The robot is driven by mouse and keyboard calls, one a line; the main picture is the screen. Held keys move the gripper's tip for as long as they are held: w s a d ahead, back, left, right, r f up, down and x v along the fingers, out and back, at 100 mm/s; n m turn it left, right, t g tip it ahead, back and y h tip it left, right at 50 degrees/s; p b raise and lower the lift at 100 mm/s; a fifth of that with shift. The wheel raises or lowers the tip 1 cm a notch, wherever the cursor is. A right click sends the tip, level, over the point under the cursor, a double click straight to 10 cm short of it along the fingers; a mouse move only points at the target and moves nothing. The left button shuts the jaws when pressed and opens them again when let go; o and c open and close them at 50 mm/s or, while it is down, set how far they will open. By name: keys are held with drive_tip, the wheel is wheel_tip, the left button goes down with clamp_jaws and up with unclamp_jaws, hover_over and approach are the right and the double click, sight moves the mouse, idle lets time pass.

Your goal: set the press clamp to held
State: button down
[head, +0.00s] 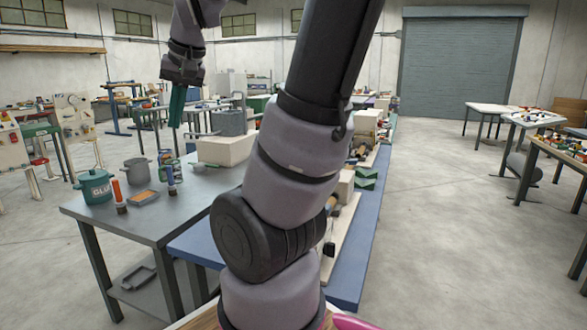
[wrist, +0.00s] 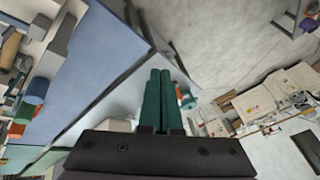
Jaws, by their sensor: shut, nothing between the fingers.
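My gripper (head: 175,122) hangs at the upper left in the head view, pointing down, with its green fingers pressed together and nothing between them. In the wrist view the gripper (wrist: 160,75) shows the same two fingers side by side and touching. I cannot make out the press clamp for certain in either view. My own arm covers the middle of the head view and hides part of the blue bench (head: 345,285) and what stands on it.
A grey table (head: 150,225) at left holds a teal glue pot (head: 95,187), a grey pot (head: 137,171) and several cans. Parts and a pale board crowd the blue bench's far side. White upright panels (head: 75,118) stand at left.

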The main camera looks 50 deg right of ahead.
drive_tip(key=w+d+f+n+g+h, duration=0.1)
drive_tip(key=w+d+f+g+h, duration=0.45)
drive_tip(key=d+f, duration=0.75)
drive_tip(key=w+d+f+n+g+h, duration=0.1)
drive_tip(key=w+d+f+g+h, duration=0.2)
drive_tip(key=w+d+f+h, duration=0.9)
drive_tip(key=w+d+f+n+g+h, duration=0.1)
drive_tip(key=w+d+f+g+h, duration=0.45)
drive_tip(key=d, duration=1.35)
drive_tip(key=s+d+r+t+y, duration=0.1)
drive_tip(key=s+d+y, duration=0.2)
drive_tip(key=s+d, duration=0.6)
drive_tip(key=shift+s+d+r+t, duration=0.2)
drive_tip(key=shift+d+r+t, duration=0.15)
drive_tip(key=shift+d, duration=0.4)
